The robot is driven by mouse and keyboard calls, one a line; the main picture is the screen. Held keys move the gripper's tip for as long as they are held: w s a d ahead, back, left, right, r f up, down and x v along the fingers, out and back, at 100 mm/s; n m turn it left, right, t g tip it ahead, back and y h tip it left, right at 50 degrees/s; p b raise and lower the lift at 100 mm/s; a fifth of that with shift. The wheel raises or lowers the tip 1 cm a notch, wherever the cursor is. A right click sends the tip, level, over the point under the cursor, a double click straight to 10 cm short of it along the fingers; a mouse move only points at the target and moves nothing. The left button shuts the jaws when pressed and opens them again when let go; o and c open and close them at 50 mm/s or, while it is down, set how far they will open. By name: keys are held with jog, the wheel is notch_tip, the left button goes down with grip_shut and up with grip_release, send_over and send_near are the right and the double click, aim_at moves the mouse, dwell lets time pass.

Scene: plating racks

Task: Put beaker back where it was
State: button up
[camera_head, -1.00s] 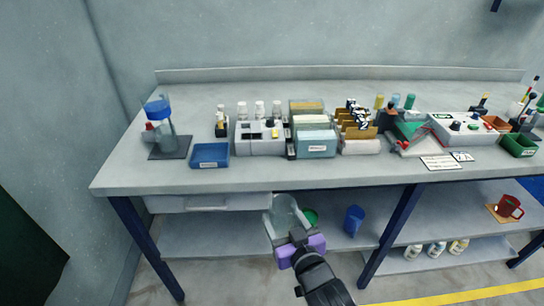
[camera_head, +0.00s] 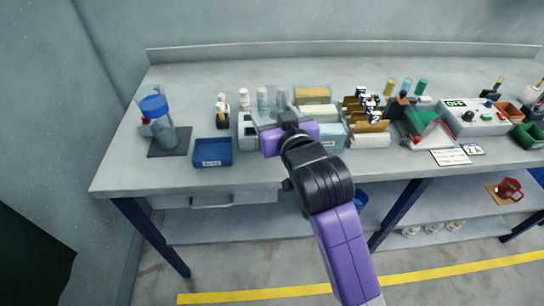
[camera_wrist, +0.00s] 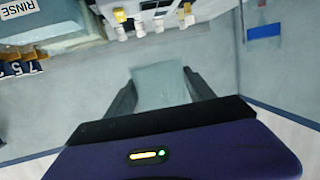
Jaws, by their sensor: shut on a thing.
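A clear glass beaker (camera_wrist: 160,86) is held between the two dark fingers of my gripper (camera_wrist: 161,82) in the wrist view. In the head view the beaker (camera_head: 269,117) is hard to make out against the equipment behind it. My gripper (camera_head: 284,122) with its purple body is above the bench (camera_head: 215,180), in front of the grey instrument box (camera_head: 247,130). The gripper body hides part of that box and the cards beside it. I cannot tell how high the beaker is above the bench.
The front-left bench top is bare.

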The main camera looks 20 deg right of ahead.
aim_at(273, 166)
notch_tip(273, 166, down, 15)
jog(key=shift+r, duration=0.1)
dwell(0.3)
jog(key=shift+b, duration=0.3)
jog(key=shift+f, duration=0.2)
jog(key=o, duration=1.5)
jog(key=shift+o, duration=0.2)
jog(key=shift+r, duration=0.2)
jog(key=b+v, duration=0.1)
jog(key=v, duration=1.1)
